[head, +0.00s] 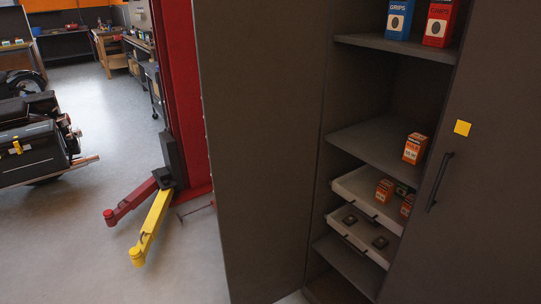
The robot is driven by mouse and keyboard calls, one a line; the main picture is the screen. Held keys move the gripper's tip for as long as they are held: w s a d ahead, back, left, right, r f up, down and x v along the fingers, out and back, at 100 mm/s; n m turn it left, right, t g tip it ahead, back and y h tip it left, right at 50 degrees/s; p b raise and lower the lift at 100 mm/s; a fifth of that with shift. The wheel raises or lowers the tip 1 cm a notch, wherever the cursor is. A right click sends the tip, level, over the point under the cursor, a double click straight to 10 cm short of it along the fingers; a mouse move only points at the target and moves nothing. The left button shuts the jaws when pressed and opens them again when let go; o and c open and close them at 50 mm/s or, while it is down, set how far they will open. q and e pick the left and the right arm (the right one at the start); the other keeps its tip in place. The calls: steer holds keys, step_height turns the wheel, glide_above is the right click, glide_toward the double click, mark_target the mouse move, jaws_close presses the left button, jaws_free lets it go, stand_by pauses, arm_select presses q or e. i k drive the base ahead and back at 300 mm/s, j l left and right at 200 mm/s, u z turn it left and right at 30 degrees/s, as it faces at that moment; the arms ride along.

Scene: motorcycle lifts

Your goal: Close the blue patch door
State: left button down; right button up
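A tall dark grey cabinet fills the right half of the head view. Its left door (262,150) stands open, swung out towards me, and shows a plain face. No blue patch is visible in this view. The right door (470,220) carries a yellow patch (462,127) and a dark vertical bar handle (439,182); it covers the right side of the cabinet and looks shut. Neither of my grippers is in view.
Cabinet shelves (385,143) hold a blue box (398,20), a red box (438,24) and orange boxes. Pale drawers (345,183) sit lower. Left of the open door stand a red lift post (183,90), its yellow arm (150,228) and a motorcycle (35,140). The floor front left is clear.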

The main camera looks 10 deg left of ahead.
mark_target(261, 63)
steer(key=k, duration=0.4)
steer(key=z, duration=2)
steer(key=k+j, duration=0.1)
steer(key=j, duration=0.5)
steer(key=k+j, duration=0.1)
steer(key=j, duration=0.55)
steer(key=k+j, duration=0.1)
steer(key=j, duration=0.5)
steer(key=k+j, duration=0.1)
steer(key=j, duration=0.5)
steer(key=k+j, duration=0.1)
steer(key=j, duration=1.15)
steer(key=k+j, duration=0.15)
steer(key=j, duration=0.45)
steer(key=k+j, duration=0.1)
steer(key=j, duration=0.5)
